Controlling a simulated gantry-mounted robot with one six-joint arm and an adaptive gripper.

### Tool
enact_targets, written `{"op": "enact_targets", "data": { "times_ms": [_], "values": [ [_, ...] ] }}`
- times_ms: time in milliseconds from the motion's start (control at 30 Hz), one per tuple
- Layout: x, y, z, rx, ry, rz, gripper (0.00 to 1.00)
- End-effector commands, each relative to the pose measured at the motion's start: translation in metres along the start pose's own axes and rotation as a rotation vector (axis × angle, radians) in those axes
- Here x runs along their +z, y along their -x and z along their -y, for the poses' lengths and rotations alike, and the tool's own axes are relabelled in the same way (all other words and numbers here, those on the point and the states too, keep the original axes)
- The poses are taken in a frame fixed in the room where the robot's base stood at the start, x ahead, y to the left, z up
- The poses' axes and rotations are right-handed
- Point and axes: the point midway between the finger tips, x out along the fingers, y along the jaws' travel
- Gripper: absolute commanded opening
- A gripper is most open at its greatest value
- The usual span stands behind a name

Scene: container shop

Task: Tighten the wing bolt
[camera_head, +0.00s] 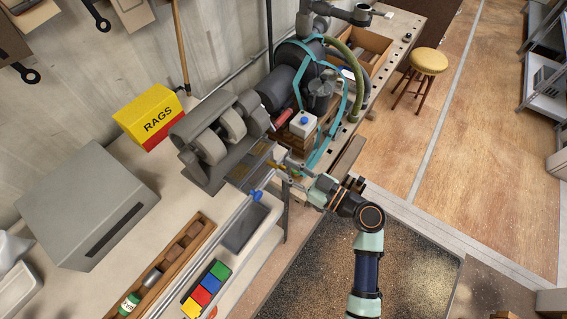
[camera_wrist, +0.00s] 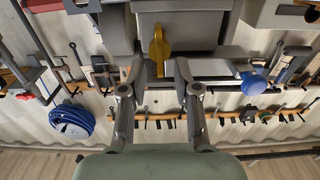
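The wing bolt (camera_wrist: 159,50) is yellow and shows in the wrist view at upper centre, against a grey block. Its long wing stands roughly upright in the picture. My gripper (camera_wrist: 160,72) is open, with one finger on each side of the bolt's lower end. I cannot tell whether either fingertip touches it. In the head view my gripper (camera_head: 291,172) reaches the bench's front edge beside the grey grinding machine (camera_head: 212,135). The bolt is too small and covered to make out clearly there.
A blue ball knob (camera_wrist: 253,84) on a rod sits right of my gripper in the wrist view. A yellow rags box (camera_head: 150,117), a wooden tray (camera_head: 196,241) and coloured bins (camera_head: 206,289) are on the bench. Hoses and a motor crowd the far side.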

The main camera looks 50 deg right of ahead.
Motion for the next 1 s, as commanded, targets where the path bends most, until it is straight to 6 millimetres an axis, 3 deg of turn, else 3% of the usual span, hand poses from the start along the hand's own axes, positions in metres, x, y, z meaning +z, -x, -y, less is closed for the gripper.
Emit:
{"op": "enact_targets", "data": {
  "times_ms": [133, 400, 600, 1000],
  "values": [
    [-0.0008, -0.0144, 0.0004, -0.001, 0.000, 0.000, 0.31],
    [0.0006, -0.0160, 0.0002, 0.000, 0.000, 0.001, 0.30],
    [0.0005, -0.0158, 0.0002, 0.000, 0.000, 0.001, 0.00],
    [0.0009, -0.0157, -0.0002, 0.000, -0.020, 0.001, 0.00]
  ]
}}
